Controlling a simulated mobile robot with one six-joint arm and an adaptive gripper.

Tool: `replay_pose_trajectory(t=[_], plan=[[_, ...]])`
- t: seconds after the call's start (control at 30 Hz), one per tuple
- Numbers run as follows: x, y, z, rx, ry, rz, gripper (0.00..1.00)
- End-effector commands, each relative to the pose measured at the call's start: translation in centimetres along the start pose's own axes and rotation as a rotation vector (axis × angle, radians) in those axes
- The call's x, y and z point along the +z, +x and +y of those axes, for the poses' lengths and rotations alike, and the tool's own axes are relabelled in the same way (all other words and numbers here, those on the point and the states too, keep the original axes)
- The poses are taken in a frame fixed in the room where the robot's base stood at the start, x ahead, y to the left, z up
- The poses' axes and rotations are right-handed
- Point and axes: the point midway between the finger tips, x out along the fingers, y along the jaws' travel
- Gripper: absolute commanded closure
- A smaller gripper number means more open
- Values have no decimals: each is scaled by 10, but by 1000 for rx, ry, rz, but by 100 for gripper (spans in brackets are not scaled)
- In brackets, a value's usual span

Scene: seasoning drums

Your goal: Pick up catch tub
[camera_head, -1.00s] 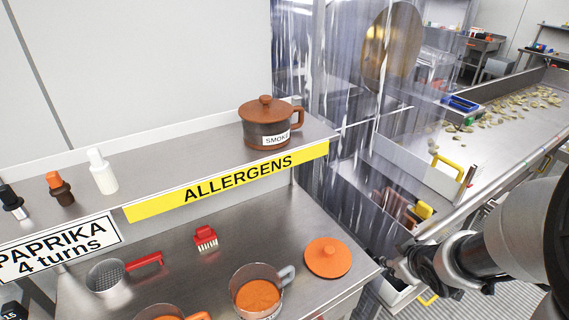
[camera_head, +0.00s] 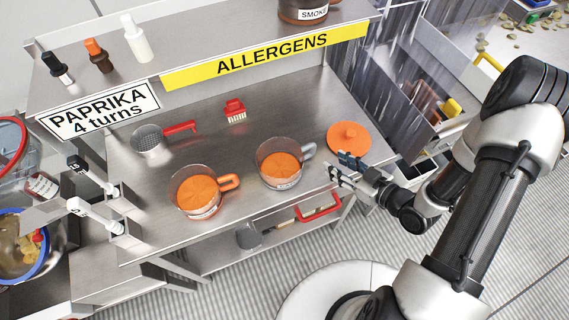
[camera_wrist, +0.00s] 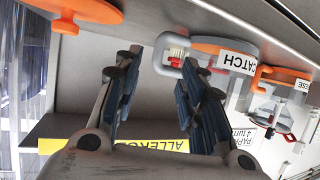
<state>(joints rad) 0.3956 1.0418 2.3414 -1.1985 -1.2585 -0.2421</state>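The catch tub (camera_head: 279,165) is a clear round tub with orange contents, a white label and a grey handle, standing upright on the steel table. In the wrist view its label (camera_wrist: 237,63) reads "CATCH", upside down, and its grey handle shows ahead, between the fingertip directions. My gripper (camera_head: 343,169) is at the table's right front, to the right of the tub's handle and apart from it. In the wrist view my gripper (camera_wrist: 160,65) has its two blue-padded fingers spread, with nothing between them.
A second clear tub (camera_head: 199,191) with an orange handle stands to the left. An orange lid (camera_head: 348,137) lies just behind my gripper. A red brush (camera_head: 235,111) and a sieve (camera_head: 150,142) lie farther back. The shelf with the ALLERGENS strip (camera_head: 272,54) overhangs the back.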

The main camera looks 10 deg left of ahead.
Motion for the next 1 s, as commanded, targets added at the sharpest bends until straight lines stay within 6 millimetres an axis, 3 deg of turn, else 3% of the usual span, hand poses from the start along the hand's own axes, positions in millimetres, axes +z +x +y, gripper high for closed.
replay_pose_trajectory(t=[0.03,0.2,0.47,0.8,1.0], plan=[[1,14,-1,-6,-5,0,62],[1,44,-1,-4,-4,-1,62],[0,63,0,0,-2,-1,62],[1,112,0,-1,-2,-2,62],[0,116,1,2,0,-2,62]])
